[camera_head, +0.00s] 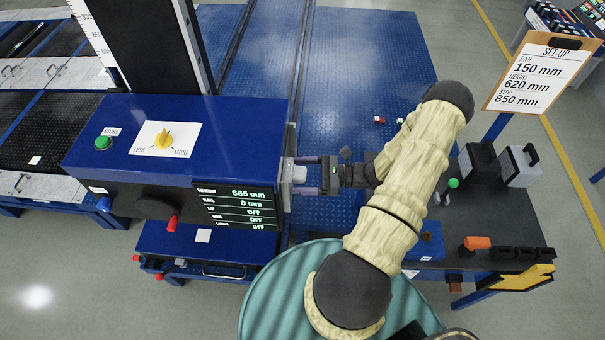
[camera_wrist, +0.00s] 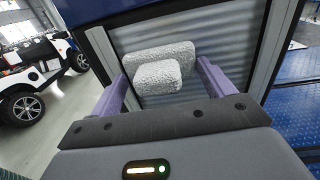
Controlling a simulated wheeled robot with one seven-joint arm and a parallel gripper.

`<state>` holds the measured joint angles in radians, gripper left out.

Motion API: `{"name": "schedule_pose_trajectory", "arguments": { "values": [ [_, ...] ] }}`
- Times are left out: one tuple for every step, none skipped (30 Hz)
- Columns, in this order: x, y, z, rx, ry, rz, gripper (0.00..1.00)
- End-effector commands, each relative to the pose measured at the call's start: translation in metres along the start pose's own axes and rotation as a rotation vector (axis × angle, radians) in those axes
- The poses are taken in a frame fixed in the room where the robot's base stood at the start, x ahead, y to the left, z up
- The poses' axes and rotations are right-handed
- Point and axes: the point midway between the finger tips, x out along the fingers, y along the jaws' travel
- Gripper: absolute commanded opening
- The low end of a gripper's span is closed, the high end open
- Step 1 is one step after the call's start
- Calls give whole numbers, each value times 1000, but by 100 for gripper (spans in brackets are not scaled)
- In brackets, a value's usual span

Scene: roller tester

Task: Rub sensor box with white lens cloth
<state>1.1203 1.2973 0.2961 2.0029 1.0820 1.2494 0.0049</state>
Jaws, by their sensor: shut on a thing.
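My gripper (camera_head: 306,174) reaches left to the right side of the big blue housing with the readout (camera_head: 185,140), which I take for the sensor box. In the wrist view my gripper (camera_wrist: 162,72) has its two purple fingers on either side of a white, fluffy lens cloth (camera_wrist: 158,77), shut on it. The cloth has a wide pad and a smaller block nearer to me. It faces a ribbed grey panel (camera_wrist: 215,32) in a dark frame. I cannot tell whether cloth and panel touch.
A dark bench (camera_head: 485,220) with several tools stands at right, beside a set-up clipboard (camera_head: 541,75). The blue plate (camera_head: 385,60) behind my arm is mostly clear.

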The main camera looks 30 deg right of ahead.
Motion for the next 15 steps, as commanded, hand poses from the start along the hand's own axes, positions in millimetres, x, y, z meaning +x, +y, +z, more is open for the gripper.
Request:
{"name": "schedule_pose_trajectory", "arguments": {
  "values": [
    [1, 1, 0, 1, -2, 3, 45],
    [1, 1, 0, 1, -2, 3, 45],
    [2, 1, 0, 1, -2, 3, 45],
    [2, 1, 0, 1, -2, 3, 45],
    [2, 1, 0, 1, -2, 4, 45],
    [2, 1, -1, 1, -2, 4, 45],
    [2, 1, -2, 1, -2, 4, 45],
    [2, 1, -3, 2, -2, 4, 45],
    [1, 1, -6, 2, -2, 4, 45],
    [1, 1, -8, 2, -2, 4, 45],
    [1, 1, -9, 2, -2, 4, 45],
    [1, 1, -12, 2, -2, 4, 45],
    [0, 1, -13, 1, -2, 4, 45],
    [0, 1, -15, 1, -2, 4, 45],
    [0, 1, -16, 1, -2, 4, 45]
  ]
}}
